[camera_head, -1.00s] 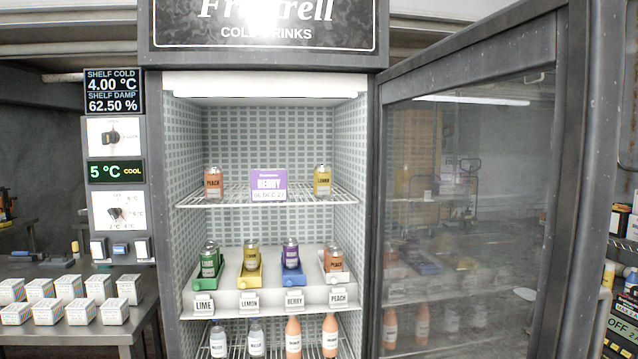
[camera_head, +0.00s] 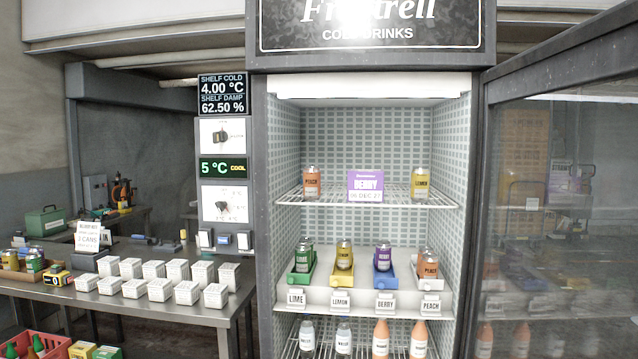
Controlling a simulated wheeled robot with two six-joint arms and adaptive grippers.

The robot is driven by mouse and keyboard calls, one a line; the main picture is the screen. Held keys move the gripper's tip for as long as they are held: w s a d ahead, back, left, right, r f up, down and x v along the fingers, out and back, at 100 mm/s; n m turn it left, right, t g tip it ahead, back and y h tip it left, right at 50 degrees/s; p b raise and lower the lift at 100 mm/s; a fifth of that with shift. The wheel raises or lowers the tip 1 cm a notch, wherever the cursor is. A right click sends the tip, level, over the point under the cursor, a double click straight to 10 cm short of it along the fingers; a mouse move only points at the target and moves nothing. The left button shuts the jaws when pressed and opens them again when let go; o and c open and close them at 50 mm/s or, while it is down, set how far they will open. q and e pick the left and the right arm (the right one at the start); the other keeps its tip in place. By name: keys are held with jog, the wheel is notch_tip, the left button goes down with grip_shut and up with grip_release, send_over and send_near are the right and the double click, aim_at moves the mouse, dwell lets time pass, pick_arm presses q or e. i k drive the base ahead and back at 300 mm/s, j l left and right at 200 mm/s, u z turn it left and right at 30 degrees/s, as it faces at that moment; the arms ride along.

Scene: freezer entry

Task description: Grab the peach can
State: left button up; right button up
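One orange peach can (camera_head: 312,183) stands upright at the left of the upper wire shelf in the open fridge. Another orange peach can (camera_head: 428,264) stands in the rightmost lane of the white dispenser tray (camera_head: 345,296) on the middle shelf, behind a PEACH tag (camera_head: 431,304). A lime can (camera_head: 303,256), a lemon can (camera_head: 344,255) and a berry can (camera_head: 383,255) stand in the other lanes. Neither of my grippers shows in the head view.
The glass door (camera_head: 560,220) stands open on the right. A purple BERRY card (camera_head: 366,186) and a lemon can (camera_head: 421,183) share the upper shelf. Bottles (camera_head: 381,340) stand below. A table (camera_head: 130,305) on the left holds several white boxes and a sign (camera_head: 88,236).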

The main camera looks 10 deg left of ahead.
aim_at(311, 174)
jog(key=i, duration=1.4)
